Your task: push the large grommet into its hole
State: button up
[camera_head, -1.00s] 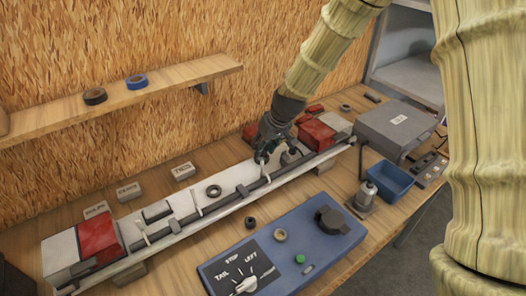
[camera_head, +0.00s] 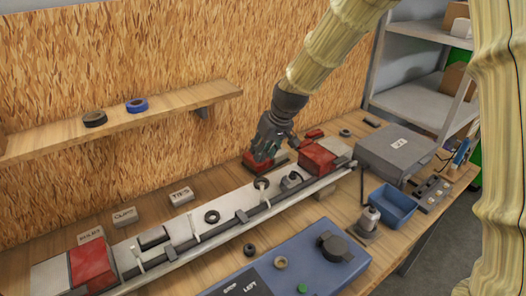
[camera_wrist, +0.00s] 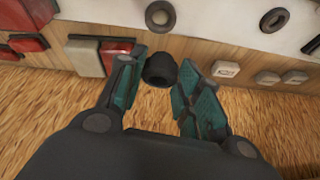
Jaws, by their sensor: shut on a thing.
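In the wrist view, my gripper (camera_wrist: 158,88) is shut on a black hollow, rounded piece (camera_wrist: 160,70) that looks like a grommet. I cannot tell for sure that it is the large one. A dark ring (camera_head: 261,183) with a grey middle is on the frame below the gripper, apart from the held piece; it also shows in the wrist view (camera_wrist: 160,16). Another dark ring (camera_head: 211,216) lies further left on the frame.
A red-and-grey lamp (camera_head: 318,158) stands at the frame's right end. A dark cable runs along the frame's front. On the bench are a blue test box (camera_head: 310,262), a blue bin (camera_head: 393,205) and a grey case (camera_head: 395,150). A wooden shelf (camera_head: 60,138) juts from the wall.

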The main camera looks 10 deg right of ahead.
jog(key=shift+f+t+b, duration=0.1)
jog(key=shift+t+b, duration=0.7)
jog(key=shift+b, duration=0.8)
jog(key=shift+t+b, duration=0.4)
jog(key=shift+b, duration=0.3)
jog(key=shift+s+f+b, duration=0.25)
jog(key=shift+f+b, duration=0.05)
jog(key=shift+f, duration=0.3)
jog(key=shift+s+f+b, duration=0.2)
jog(key=shift+f+b, duration=0.1)
jog(key=shift+f, duration=0.3)
jog(key=shift+a, duration=0.1)
jog(key=shift+f+b, duration=0.7)
jog(key=shift+f, duration=1.1)
jog(key=shift+f+h, duration=0.3)
jog(key=shift+f, duration=0.35)
jog(key=shift+f, duration=0.3)
